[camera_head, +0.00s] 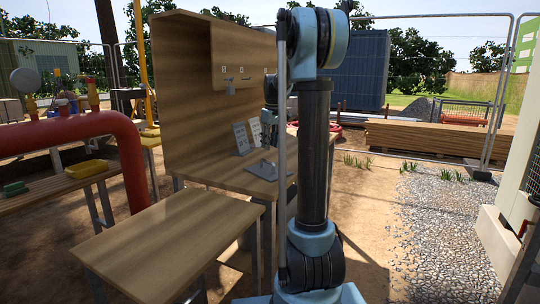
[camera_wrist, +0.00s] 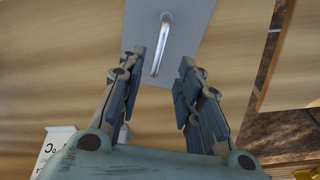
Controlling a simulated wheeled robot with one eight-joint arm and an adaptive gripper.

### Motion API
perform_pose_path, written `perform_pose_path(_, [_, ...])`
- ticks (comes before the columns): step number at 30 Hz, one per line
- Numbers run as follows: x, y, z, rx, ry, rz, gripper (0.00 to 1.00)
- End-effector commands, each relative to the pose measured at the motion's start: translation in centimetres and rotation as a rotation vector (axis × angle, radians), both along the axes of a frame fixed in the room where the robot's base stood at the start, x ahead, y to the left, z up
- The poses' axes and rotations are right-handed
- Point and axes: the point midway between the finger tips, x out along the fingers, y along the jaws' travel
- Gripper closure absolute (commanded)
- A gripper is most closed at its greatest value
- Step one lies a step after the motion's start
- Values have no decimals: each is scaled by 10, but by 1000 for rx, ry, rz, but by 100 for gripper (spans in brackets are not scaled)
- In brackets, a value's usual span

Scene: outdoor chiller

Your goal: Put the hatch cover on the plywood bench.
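The hatch cover, a grey flat plate with a silver bar handle, lies on the wooden bench with a tall backboard (camera_head: 222,176). In the head view the cover (camera_head: 262,171) is partly hidden by my arm. In the wrist view the plate (camera_wrist: 196,20) is at the top, with its handle (camera_wrist: 161,45) upright in the picture. My gripper (camera_wrist: 161,60) is open, its two fingers on either side of the handle's near end, with gaps on both sides. In the head view my gripper is mostly hidden behind my arm. A bare plywood bench (camera_head: 170,240) stands in the left foreground.
A red pipe (camera_head: 125,150) and a slatted bench (camera_head: 50,193) holding a yellow case (camera_head: 86,169) are at left. Gravel (camera_head: 440,235) lies right. The foreground bench top is clear.

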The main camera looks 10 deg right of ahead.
Motion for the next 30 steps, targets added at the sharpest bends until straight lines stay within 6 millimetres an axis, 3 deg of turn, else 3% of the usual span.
perform_pose_path(7, [-3, -1, 29, 0, 0, 0, 68])
perform_pose_path(14, [-6, -1, 35, 0, 0, -1, 68])
perform_pose_path(17, [-17, -1, 35, 0, -1, -12, 68])
perform_pose_path(20, [-41, 1, 33, 1, -5, -36, 68])
perform_pose_path(30, [-157, 6, 9, 5, -21, -167, 68])
